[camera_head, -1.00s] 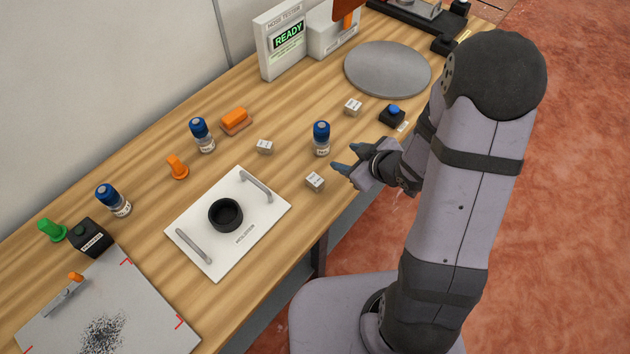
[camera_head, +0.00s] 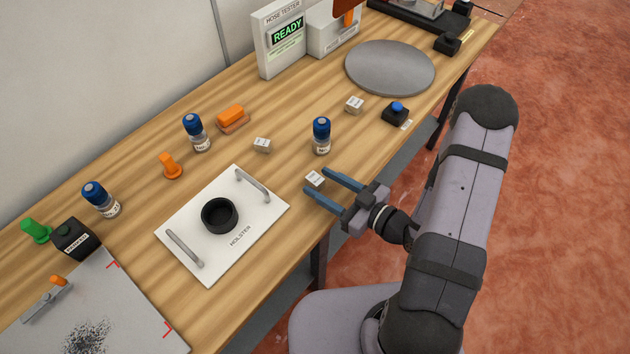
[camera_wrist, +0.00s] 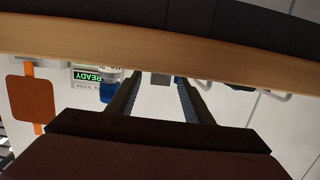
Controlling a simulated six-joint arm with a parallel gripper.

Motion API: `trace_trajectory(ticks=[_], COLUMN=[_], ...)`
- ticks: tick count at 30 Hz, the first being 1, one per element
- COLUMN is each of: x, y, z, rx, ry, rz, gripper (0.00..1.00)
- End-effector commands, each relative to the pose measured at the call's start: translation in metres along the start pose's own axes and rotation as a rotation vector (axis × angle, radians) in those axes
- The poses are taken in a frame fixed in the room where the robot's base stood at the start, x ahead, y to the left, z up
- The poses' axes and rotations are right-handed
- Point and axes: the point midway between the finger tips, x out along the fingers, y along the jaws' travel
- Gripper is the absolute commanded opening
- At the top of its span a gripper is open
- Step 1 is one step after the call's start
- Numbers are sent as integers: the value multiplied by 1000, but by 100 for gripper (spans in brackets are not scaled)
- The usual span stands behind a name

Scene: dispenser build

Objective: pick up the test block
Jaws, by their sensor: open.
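Three small white labelled blocks sit on the wooden table; their labels are too small to read, so I cannot tell by label which is the test block. The nearest block (camera_head: 314,179) lies right at the fingertips of my gripper (camera_head: 320,183). The others are a left block (camera_head: 262,145) and a back block (camera_head: 354,105). My gripper is open, its two blue fingers spread on either side of the nearest block, without visible grip.
A white holster plate (camera_head: 205,258) with a black ring (camera_head: 220,216) and two handles is left of my gripper. A blue-capped vial (camera_head: 321,135) stands just behind the nearest block. A blue-button box (camera_head: 396,113) and grey disc (camera_head: 390,68) are farther back. The table's front edge is close.

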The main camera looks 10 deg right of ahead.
Motion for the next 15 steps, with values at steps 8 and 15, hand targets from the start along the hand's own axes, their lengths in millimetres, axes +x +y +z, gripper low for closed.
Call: trace_trajectory(ticks=[8,15], x=[16,23], y=[-1,0], z=[0,-2], rx=[0,-1], ry=[-1,-1], rz=[-2,-3], gripper=[46,46])
